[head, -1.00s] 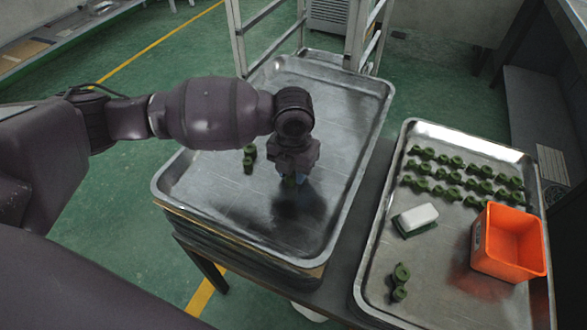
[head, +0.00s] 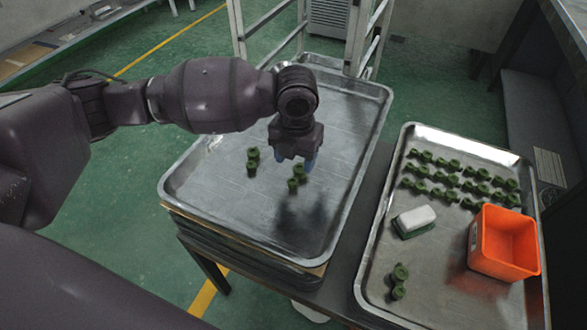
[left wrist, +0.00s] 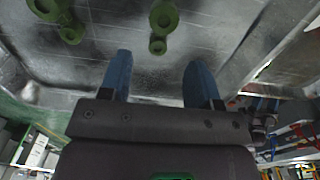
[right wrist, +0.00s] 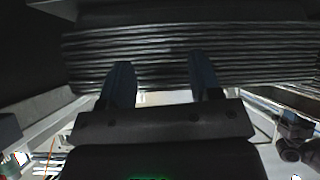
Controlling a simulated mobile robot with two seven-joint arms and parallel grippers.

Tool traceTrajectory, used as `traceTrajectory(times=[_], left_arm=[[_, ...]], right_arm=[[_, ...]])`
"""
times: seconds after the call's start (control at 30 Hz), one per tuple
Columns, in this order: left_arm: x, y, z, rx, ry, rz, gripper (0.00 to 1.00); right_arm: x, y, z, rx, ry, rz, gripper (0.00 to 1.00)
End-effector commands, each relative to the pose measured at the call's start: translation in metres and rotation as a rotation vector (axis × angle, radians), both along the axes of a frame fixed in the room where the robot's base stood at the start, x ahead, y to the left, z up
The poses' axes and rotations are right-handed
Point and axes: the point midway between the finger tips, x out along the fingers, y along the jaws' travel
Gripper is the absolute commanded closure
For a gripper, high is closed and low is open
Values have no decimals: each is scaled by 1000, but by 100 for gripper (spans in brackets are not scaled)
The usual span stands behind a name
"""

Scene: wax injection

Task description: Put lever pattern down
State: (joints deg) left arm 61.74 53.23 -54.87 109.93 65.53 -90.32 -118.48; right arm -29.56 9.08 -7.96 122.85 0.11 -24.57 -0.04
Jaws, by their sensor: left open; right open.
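Two green lever patterns lie on the left metal tray (head: 215,200). One lever pattern (head: 252,162) is to the left and the other lever pattern (head: 297,178) is to its right, just below my left gripper (head: 297,160). Both also show at the top of the left wrist view, the left one (left wrist: 68,25) and the right one (left wrist: 160,25). My left gripper is open and empty, its blue fingers (left wrist: 160,78) apart and clear of both patterns. My right gripper (right wrist: 160,85) is open and empty, facing a stack of tray edges.
The right tray (head: 440,275) holds rows of green patterns (head: 462,178), an orange bin (head: 505,243), a white-and-green block (head: 415,220) and another green pattern (head: 398,281). A white rack (head: 370,40) stands behind. Most of the left tray is bare.

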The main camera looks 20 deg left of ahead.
Motion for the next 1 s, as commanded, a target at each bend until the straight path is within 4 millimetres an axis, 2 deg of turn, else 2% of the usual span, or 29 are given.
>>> traceTrajectory(times=[0.03, 0.1, 0.33, 0.5, 1.0], left_arm=[[1, 0, 16, 0, -9, 0, 43], [1, 0, 29, 0, -9, 0, 43], [0, 0, 57, -1, -4, 0, 43], [0, 0, 64, 0, 0, 0, 43], [0, 0, 64, -1, 1, 0, 43]], right_arm=[[1, 0, 5, 1, -6, -1, 42], [-1, 1, 6, 3, -5, -1, 42], [-1, 3, 13, 7, -13, -3, 42], [-2, 3, 13, 7, -11, -5, 42], [-5, 1, 10, 6, -3, -9, 42]])
